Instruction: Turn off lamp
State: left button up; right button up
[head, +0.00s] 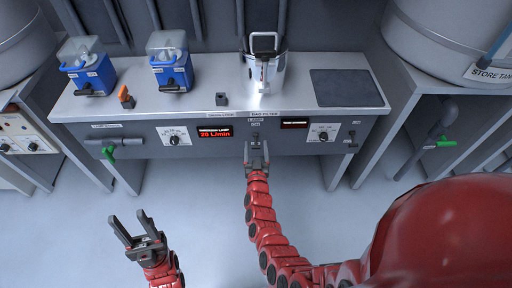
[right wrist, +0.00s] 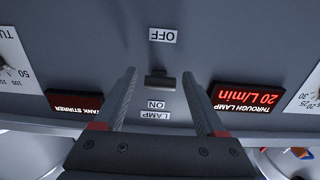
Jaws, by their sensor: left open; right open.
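The lamp switch (right wrist: 160,78) is a small dark lever on the grey panel. In the right wrist view, where the lettering is upside down, it sits between the OFF label (right wrist: 162,35) and the ON label (right wrist: 156,105), nearer ON. The LAMP label (right wrist: 155,115) is beside ON. My right gripper (head: 256,146) is open in front of the panel below the LAMP label; its fingers (right wrist: 160,76) show on either side of the switch. I cannot tell whether they touch it. My left gripper (head: 129,222) is open and empty, low over the floor, away from the bench.
A red display reading 20 L/min (head: 214,131) and a dark display (head: 294,123) flank the switch, with dials beyond. On the bench (head: 205,108) stand two blue-based units (head: 88,75) (head: 172,70) and a metal jug (head: 263,75). The floor in front is clear.

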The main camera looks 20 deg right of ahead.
jog(key=shift+w, duration=0.1)
jog(key=shift+c, duration=0.3)
grip_shut()
jog(key=f+t+b, duration=0.1)
jog(key=b, duration=0.3)
jog(key=shift+w+f, duration=0.1)
jog(key=shift+f, duration=0.15)
jog(key=shift+r+b, duration=0.15)
jog(key=shift+b, duration=0.15)
jog(key=shift+r+t, duration=0.25)
jog(key=shift+t, duration=0.05)
jog(key=shift+o, duration=0.3)
grip_release()
jog(key=p+v, duration=0.1)
jog(key=v, duration=1.6)
jog(key=shift+a+f, duration=0.15)
jog(key=shift+f, duration=0.05)
